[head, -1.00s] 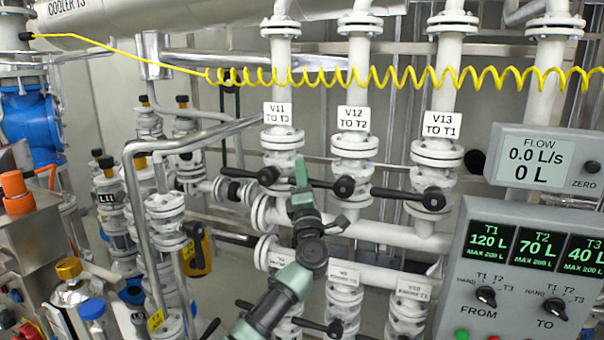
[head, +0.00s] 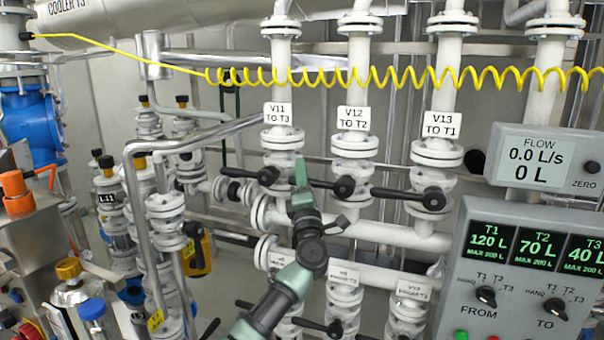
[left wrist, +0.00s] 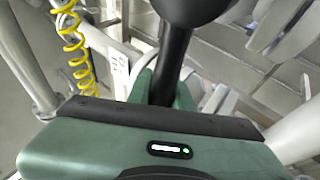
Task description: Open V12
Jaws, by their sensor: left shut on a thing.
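The V12 valve (head: 352,172) is on the middle white pipe, under the label "V12 TO T2" (head: 353,119). Its black lever (head: 335,186) points left from the valve, about level across the pipe. My left gripper (head: 301,178) is shut on the free left end of this lever. In the left wrist view the black lever (left wrist: 175,55) runs in between the green fingers (left wrist: 163,92). My right gripper is not in view.
The V13 lever (head: 405,196) is to the right. A yellow coiled hose (head: 300,78) hangs across the pipes above. The control panel (head: 530,275) and flow display (head: 541,165) stand at the right.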

